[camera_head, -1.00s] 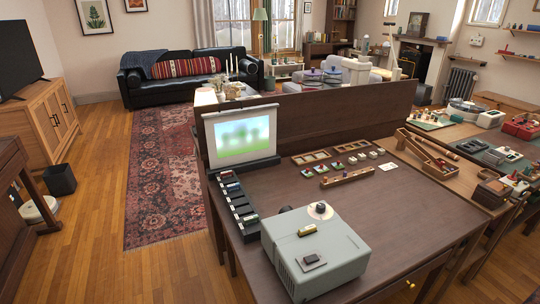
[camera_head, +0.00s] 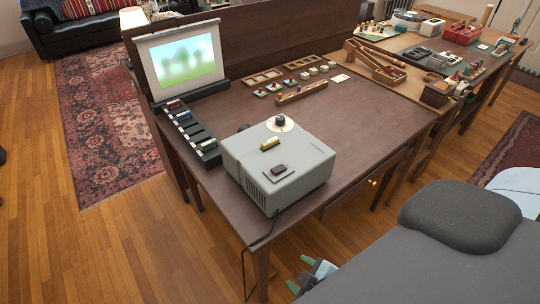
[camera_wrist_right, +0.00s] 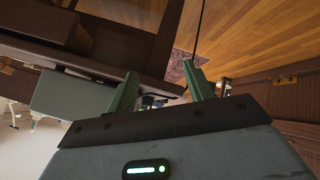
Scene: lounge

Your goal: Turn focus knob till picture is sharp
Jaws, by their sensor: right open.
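The grey projector (camera_head: 285,178) stands on the near part of the dark wooden table. My left gripper is not in view.
A black slotted rack (camera_head: 190,135) lies along the table's left edge. Wooden trays (camera_head: 262,77) and a wooden block rack (camera_head: 301,92) stand farther back. A cable hangs from the projector over the near edge. The table (camera_head: 365,130) is clear right of the projector.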

